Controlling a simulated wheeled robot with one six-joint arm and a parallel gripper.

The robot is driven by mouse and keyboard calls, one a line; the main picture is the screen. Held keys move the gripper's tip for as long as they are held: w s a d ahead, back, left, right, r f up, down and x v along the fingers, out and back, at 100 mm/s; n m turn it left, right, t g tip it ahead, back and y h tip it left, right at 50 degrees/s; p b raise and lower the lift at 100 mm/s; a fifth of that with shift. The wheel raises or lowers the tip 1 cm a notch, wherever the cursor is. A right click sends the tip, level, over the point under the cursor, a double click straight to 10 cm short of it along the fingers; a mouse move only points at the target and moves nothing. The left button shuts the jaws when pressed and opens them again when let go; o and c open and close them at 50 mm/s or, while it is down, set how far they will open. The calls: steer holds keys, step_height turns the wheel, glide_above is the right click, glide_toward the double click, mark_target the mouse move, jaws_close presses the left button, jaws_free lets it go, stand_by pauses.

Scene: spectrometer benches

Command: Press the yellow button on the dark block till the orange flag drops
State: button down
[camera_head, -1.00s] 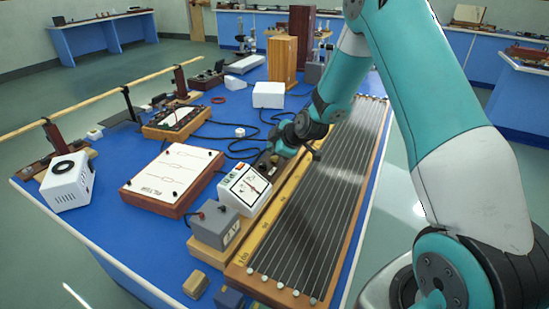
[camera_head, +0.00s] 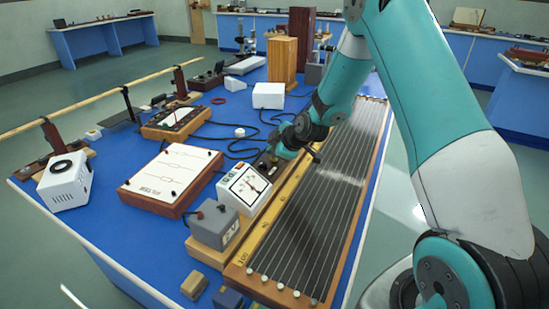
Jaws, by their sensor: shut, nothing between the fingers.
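A small dark block (camera_head: 263,167) stands on the blue bench, behind the white meter and left of the long stringed board. My gripper (camera_head: 279,158) is at the dark block, at its upper right side. Its fingers are small and partly hidden in this view; they look shut and hold nothing. I cannot make out the yellow button or the orange flag, and I cannot tell whether the fingers touch the block.
A white meter (camera_head: 243,189) and a grey box (camera_head: 214,226) stand in front of the block. The stringed wooden board (camera_head: 330,190) runs along the right. Black cables (camera_head: 236,152) lie at the left. A white box (camera_head: 268,96) stands behind.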

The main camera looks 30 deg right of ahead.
steer(key=shift+f, duration=0.25)
stand_by(0.6)
steer(key=shift+r, duration=0.85)
steer(key=shift+r+p, duration=1.5)
steer(key=shift+r, duration=1)
